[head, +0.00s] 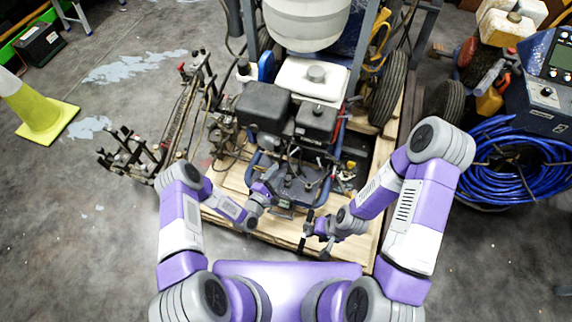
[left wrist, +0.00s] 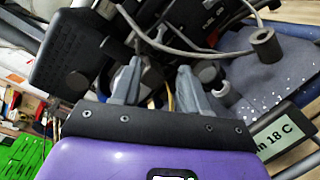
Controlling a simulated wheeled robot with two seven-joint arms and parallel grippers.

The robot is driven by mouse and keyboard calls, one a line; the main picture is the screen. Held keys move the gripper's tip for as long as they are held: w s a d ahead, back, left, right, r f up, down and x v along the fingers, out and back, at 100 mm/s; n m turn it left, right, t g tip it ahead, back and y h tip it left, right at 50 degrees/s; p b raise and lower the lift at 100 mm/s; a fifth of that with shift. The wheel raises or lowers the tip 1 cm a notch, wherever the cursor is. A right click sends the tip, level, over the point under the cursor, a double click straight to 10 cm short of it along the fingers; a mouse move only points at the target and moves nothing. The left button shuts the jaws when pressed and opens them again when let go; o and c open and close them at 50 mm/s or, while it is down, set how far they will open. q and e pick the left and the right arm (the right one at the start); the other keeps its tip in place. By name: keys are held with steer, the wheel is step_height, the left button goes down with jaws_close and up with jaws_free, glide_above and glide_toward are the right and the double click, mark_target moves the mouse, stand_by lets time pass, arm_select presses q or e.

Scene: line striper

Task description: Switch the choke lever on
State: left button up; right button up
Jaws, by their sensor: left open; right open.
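The line striper's engine (head: 312,78) stands ahead of me, with a white tank top and black boxes on its near side. I cannot single out the choke lever for certain in either view. My left gripper (head: 277,187) is at the near side of the engine, over the striper's blue frame. In the left wrist view its two grey fingers (left wrist: 160,68) are apart, pointing at the engine parts below a black box (left wrist: 75,62). Nothing is clearly held between them. My right gripper (head: 312,234) is open and empty, lower and to the right, over the wooden pallet.
The striper stands on a wooden pallet (head: 279,230). In the left wrist view, a dark cylinder (left wrist: 263,43) on a cable and a label plate (left wrist: 280,133) are right of the fingers. A blue hose coil (head: 500,160) lies right; a yellow-green cone (head: 42,112) stands left.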

mark_target(293, 152)
arm_select(q)
steer(key=b+x, duration=0.2)
steer(key=x, duration=0.5)
steer(key=shift+w+r+n+t, duration=0.2)
steer(key=shift+w+n+t, duration=0.1)
steer(key=shift+n, duration=0.1)
steer(key=shift+d, duration=0.1)
steer(key=shift+c, duration=0.4)
jaws_close()
